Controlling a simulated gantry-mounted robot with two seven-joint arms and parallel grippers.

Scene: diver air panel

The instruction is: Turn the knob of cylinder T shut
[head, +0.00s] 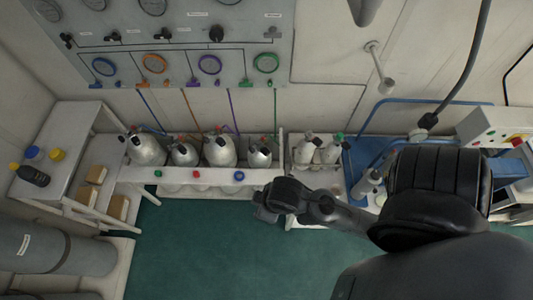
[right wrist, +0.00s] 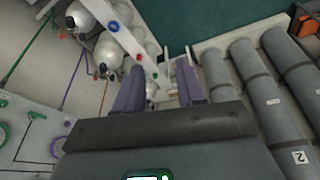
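Several pale cylinders with dark and coloured knobs stand in a white rack (head: 175,176) against the wall. They include a left one (head: 146,150), a middle one (head: 220,152) and a smaller right one (head: 260,157). I cannot read which is cylinder T. Two more cylinders (head: 306,150) stand further right. My right gripper (head: 268,207) is in front of the rack's right end, apart from the cylinders. In the right wrist view its two fingers (right wrist: 160,66) are spread with nothing held between them. Two cylinder tops (right wrist: 107,50) show to their left. My left gripper is not in view.
A wall panel (head: 170,66) with gauges and coloured rings is above the rack. Large grey cylinders (head: 50,248) lie at lower left. A shelf unit (head: 62,150) holds bottles and boxes. A blue frame (head: 358,160) stands at right. Green floor (head: 190,245) is open.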

